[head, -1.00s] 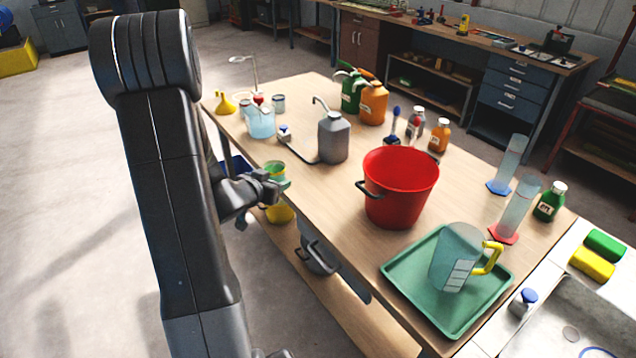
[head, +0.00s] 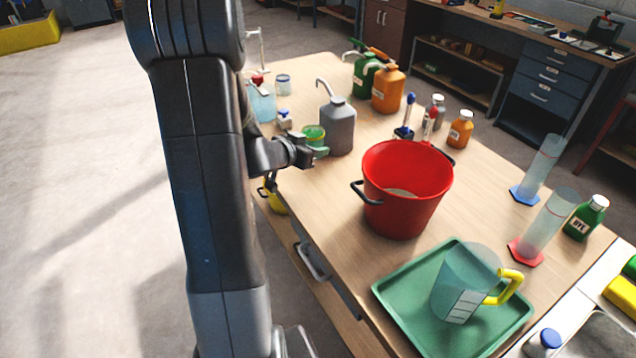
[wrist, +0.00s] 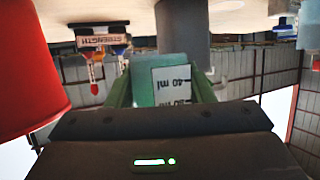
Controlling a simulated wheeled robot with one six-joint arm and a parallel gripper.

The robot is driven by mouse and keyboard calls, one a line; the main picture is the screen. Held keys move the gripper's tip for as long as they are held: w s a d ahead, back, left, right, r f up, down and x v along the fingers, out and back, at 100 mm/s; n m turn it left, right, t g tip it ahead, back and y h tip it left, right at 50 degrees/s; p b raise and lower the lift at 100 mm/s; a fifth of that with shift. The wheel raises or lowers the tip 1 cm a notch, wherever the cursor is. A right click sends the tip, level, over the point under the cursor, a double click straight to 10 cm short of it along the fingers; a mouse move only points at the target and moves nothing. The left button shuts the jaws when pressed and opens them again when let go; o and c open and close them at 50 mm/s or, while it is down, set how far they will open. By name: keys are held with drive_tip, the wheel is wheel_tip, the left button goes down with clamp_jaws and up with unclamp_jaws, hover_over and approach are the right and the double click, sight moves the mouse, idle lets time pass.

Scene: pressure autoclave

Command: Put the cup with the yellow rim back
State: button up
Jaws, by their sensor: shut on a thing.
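A small see-through cup (head: 314,132) with a greenish-yellow rim is held upright in my gripper (head: 309,151), over the near left edge of the table, just in front of the grey pump can. The green fingers are shut on its sides. In the wrist view, which looks upside down, the cup (wrist: 143,93) sits between the fingers with a white "40 ml" label facing me. I cannot tell the exact rim colour or whether the cup is clear of the table.
The grey pump can (head: 337,128) stands close behind the cup, and a red bucket (head: 405,195) to its right. A green tray (head: 395,300) with a measuring jug (head: 462,290) is nearer. A small cup (head: 284,85) stands farther back. Bare tabletop lies between can and bucket.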

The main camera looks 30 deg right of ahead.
sight(312, 183)
wheel_tip(312, 183, down, 10)
drive_tip(key=shift+r+b, duration=0.1)
drive_tip(key=shift+b, duration=0.7)
drive_tip(key=o, duration=1)
drive_tip(key=shift+o, duration=0.2)
drive_tip(key=v, duration=1.2)
